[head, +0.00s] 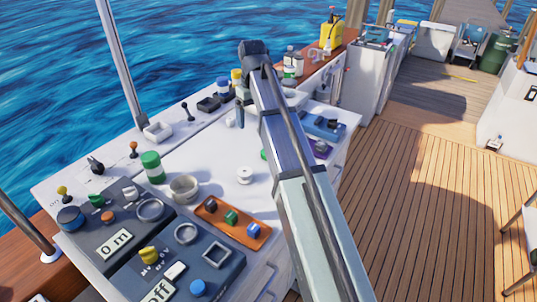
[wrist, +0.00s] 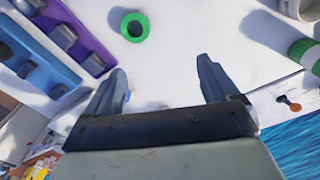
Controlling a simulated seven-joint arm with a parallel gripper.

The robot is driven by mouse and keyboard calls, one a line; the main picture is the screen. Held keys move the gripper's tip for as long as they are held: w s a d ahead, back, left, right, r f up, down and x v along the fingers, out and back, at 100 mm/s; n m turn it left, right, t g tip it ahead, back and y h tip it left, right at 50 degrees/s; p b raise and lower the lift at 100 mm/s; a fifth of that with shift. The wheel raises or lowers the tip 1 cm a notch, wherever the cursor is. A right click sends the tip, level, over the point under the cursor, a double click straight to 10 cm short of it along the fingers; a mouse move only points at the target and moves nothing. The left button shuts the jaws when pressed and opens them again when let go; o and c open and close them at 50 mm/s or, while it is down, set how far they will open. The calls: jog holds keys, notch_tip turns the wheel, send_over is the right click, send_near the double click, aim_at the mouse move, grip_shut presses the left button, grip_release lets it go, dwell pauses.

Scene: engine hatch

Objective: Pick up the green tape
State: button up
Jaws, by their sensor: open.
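The green tape (wrist: 144,24) is a small green ring with a dark centre, lying flat on the white counter at the top of the wrist view. In the head view only a small green piece of it (head: 263,154) shows beside my arm, which hides the rest. My gripper (wrist: 161,68) is open above the counter, with nothing visible between its fingers. The tape lies beyond the fingertips in the wrist view, slightly left of the middle between them, and apart from them. In the head view my arm reaches over the counter and its fingers are hard to make out.
A green-and-white cylinder (head: 152,167), a metal cup (head: 185,190) and a white spool (head: 245,174) stand left of my arm. An orange switch block (head: 262,236) lies nearer. A purple switch block (wrist: 88,32) and a blue one (wrist: 42,75) lie left in the wrist view.

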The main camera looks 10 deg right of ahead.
jog(key=d+m, duration=0.1)
jog(key=d, duration=0.4)
notch_tip(320, 180, down, 9)
jog(key=shift+w+d+r, duration=0.1)
jog(key=shift+r, duration=0.1)
jog(key=shift+a+f, duration=0.15)
jog(key=shift+f, duration=1.15)
jog(key=shift+a+f, duration=0.1)
jog(key=shift+f, duration=1.2)
jog(key=shift+c, duration=0.5)
jog(key=c, duration=1.1)
